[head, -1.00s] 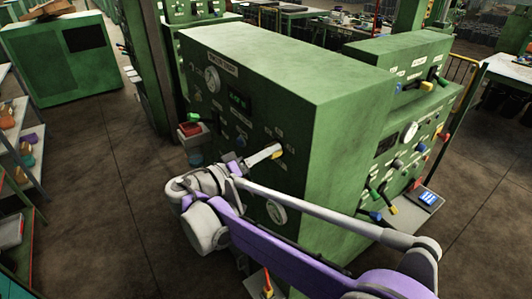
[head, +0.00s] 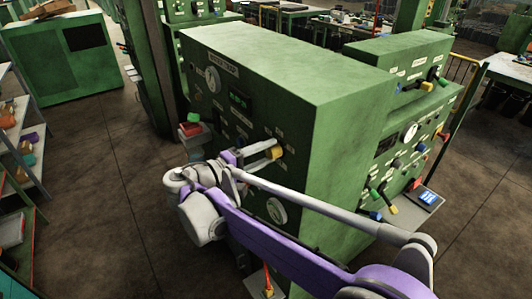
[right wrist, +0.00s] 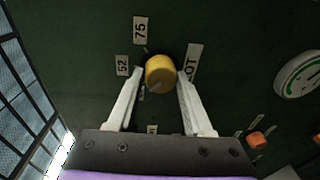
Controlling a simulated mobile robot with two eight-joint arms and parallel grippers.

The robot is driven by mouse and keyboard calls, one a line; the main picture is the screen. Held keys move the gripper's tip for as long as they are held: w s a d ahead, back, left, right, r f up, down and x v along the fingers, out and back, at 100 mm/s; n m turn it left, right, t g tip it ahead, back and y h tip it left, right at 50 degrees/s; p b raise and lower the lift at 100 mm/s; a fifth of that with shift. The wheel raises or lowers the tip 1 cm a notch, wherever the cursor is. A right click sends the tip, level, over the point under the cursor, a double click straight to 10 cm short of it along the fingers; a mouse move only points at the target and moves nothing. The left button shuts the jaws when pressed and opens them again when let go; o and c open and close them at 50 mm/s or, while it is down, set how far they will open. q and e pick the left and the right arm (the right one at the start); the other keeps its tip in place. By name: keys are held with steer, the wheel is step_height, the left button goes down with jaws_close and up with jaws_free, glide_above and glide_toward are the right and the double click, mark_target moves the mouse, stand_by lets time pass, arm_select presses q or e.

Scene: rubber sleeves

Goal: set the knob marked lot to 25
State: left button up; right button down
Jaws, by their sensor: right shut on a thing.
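The knob marked lot is a round yellow knob (right wrist: 160,72) on the dark green panel in the right wrist view. A label ending in "OT" (right wrist: 192,62) is beside it, partly covered by a finger. Dial labels 75 (right wrist: 140,30) and 52 (right wrist: 122,65) show around it, upright to tilted in this view. I cannot make out a 25 label. My right gripper (right wrist: 160,76) is shut on the knob, one finger on each side. In the head view the knob (head: 275,152) sits at the tips of my right gripper (head: 268,153). My left gripper is not in view.
The green machine cabinet (head: 300,70) carries a round gauge (head: 212,80), a lit display (head: 238,100) and a lower gauge (head: 277,211). An orange knob (right wrist: 256,140) is near the gripper. A red box with a green button (head: 191,127) juts out left.

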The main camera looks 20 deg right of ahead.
steer(key=shift+n, duration=0.5)
steer(key=shift+c, duration=1.6)
jaws_free()
steer(key=f+b+v, duration=0.1)
steer(key=v, duration=0.9)
steer(key=shift+a+r, duration=0.45)
steer(key=shift+r, duration=0.05)
steer(key=shift+s, duration=0.1)
